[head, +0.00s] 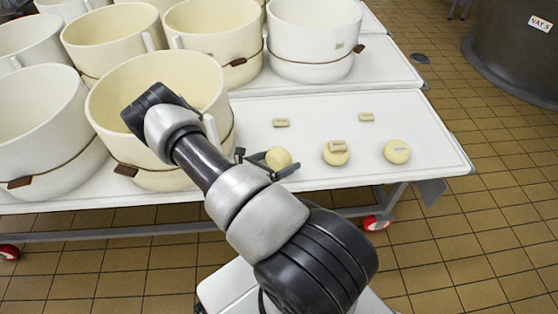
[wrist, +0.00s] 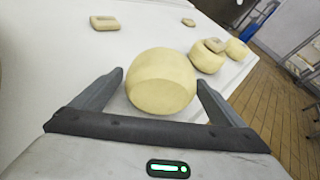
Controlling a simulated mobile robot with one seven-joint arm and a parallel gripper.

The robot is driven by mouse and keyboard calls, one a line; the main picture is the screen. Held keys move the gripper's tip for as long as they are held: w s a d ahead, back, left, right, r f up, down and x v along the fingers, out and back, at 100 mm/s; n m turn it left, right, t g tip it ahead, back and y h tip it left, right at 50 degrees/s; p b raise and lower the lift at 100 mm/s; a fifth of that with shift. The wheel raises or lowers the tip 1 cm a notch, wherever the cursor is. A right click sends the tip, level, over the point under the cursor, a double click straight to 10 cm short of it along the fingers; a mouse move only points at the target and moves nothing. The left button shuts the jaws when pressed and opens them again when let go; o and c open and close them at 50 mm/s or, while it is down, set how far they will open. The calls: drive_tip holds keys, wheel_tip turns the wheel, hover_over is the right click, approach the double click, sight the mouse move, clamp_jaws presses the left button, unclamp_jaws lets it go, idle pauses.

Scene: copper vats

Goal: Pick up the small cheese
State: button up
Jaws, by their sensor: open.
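A small round pale-yellow cheese (head: 279,158) lies on the white table (head: 440,150). In the wrist view this cheese (wrist: 162,82) sits between the two fingers of my gripper (wrist: 160,88). In the head view my gripper (head: 268,163) is at the cheese, and its fingers are open. There is a gap beside the cheese in the wrist view; whether a finger touches it I cannot tell. Two more small cheeses lie to the right: one (head: 336,157) with a small block on top, and one (head: 397,151) with a pale mark on top.
Large cream vats (head: 290,30) fill the table's left and back, with one (head: 105,100) close beside my arm. Two small tan blocks, one left (head: 281,122) and one right (head: 367,117), lie behind the cheeses. The table's right end is otherwise clear. A dark vat (head: 515,50) stands beyond.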

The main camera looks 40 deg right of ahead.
sight(279, 151)
drive_tip(key=c, duration=1.6)
wheel_tip(279, 151, up, 10)
drive_tip(key=shift+r+p, duration=0.1)
drive_tip(key=shift+p, duration=1.1)
